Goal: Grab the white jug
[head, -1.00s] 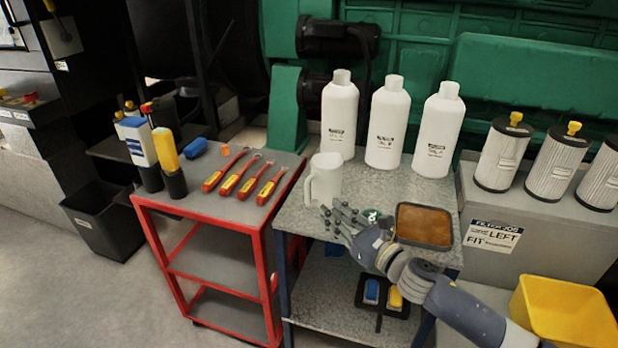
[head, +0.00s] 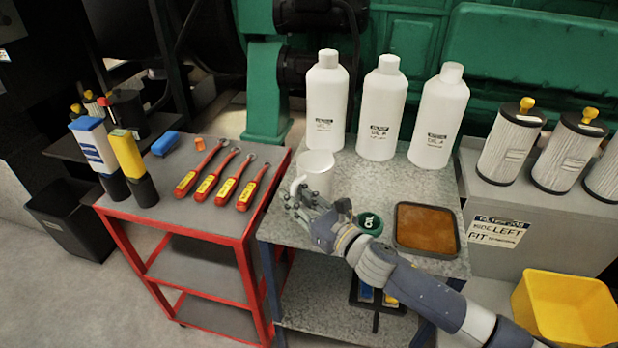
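The white jug (head: 318,172) stands upright on the grey metal table (head: 284,226), near its left side, with its handle facing left. My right gripper (head: 302,200) comes in from the lower right and is at the front of the jug's lower part. Its fingers look spread and partly cover the jug's base. I cannot tell whether they touch it. My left gripper is not in view.
Several white oil bottles (head: 380,112) stand behind the jug. A green oil cap (head: 369,223) and a brown-filled tray (head: 427,230) are to the right. A red cart (head: 205,212) with several red-handled tools stands left. A yellow bin (head: 568,308) is at lower right.

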